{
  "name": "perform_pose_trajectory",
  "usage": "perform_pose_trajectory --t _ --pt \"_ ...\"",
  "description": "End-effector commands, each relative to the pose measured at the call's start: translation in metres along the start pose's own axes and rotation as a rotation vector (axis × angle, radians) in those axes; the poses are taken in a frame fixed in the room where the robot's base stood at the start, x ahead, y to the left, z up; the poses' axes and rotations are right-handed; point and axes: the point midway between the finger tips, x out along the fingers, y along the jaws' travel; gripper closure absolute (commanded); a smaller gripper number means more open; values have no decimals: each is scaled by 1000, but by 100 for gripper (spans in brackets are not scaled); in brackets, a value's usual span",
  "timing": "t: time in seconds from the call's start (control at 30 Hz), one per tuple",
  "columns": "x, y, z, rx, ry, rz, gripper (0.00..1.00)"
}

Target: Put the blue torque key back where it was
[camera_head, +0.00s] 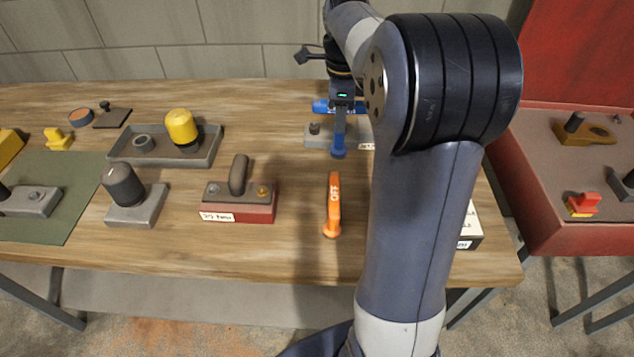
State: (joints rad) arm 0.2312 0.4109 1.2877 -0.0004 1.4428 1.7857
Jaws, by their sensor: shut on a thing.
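The blue torque key (339,142) is in the head view, right of centre toward the back of the wooden table. It hangs from my gripper (340,112), its rounded end toward the front of the table. My gripper is shut on the key's upper part. The key overlaps a low grey block (318,138) with a dark knob and a white label behind it. I cannot tell whether the key touches the block or the table. My arm hides the area to the right.
An orange key (333,205) lies in front of the blue one. A red-based block with a handle (238,206) is to its left. A grey tray (165,158) holds a yellow-capped part (182,128). A red bench (560,215) stands right. Bare wood lies between items.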

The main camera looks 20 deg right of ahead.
Motion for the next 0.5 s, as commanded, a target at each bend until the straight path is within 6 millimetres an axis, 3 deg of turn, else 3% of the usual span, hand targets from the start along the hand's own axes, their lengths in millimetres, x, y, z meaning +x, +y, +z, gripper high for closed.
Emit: perform_pose_trajectory --t 0.13,0.3,0.5 --pt "9 -4 3 19 0 0 100" --pt "39 -3 3 20 1 4 100" --pt "61 -4 4 20 0 -1 100"
